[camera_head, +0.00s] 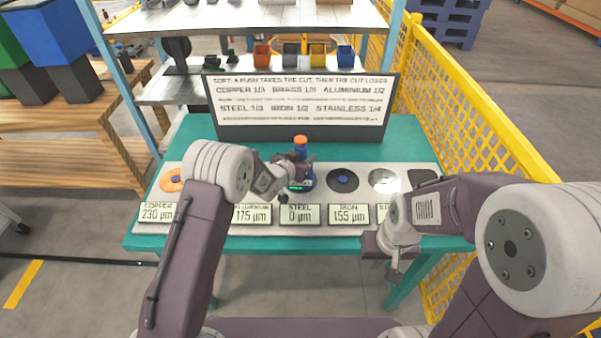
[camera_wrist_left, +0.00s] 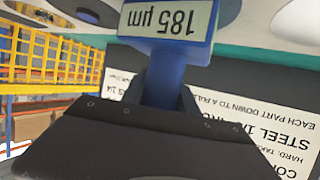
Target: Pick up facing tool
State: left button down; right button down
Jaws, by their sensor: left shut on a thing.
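The facing tool (camera_head: 300,143) is blue with an orange top and stands upright over the steel place in the middle of the table. My left gripper (camera_head: 291,171) is shut on its body. In the left wrist view the blue tool (camera_wrist_left: 168,82) shows between the dark jaws (camera_wrist_left: 150,130), with its display reading 185 µm upside down. I cannot tell whether the tool touches the part below, which is hidden. The steel readout (camera_head: 299,215) shows 0 µm. My right gripper (camera_head: 385,258) hangs at the table's front edge, away from the tool; its jaws are unclear.
A dark disc with a blue centre (camera_head: 342,181), a shiny disc (camera_head: 384,180) and an orange disc (camera_head: 171,180) sit along the teal table (camera_head: 405,143). A sign board (camera_head: 300,131) stands behind the tool. A yellow mesh fence (camera_head: 470,105) runs along the right.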

aim_at(305, 147)
dwell(0.6)
pick_arm(q)
jog(key=shift+w+r, duration=0.1)
jog(key=shift+r, duration=0.1)
jog(key=shift+w+r, duration=0.1)
jog(key=shift+r, duration=0.8)
notch_tip(305, 147, up, 2)
jog(key=s+d+r, duration=0.6)
jog(key=d+r, duration=0.1)
jog(key=d, duration=0.3)
jog(key=shift+s+b, duration=0.15)
jog(key=shift+b, duration=0.2)
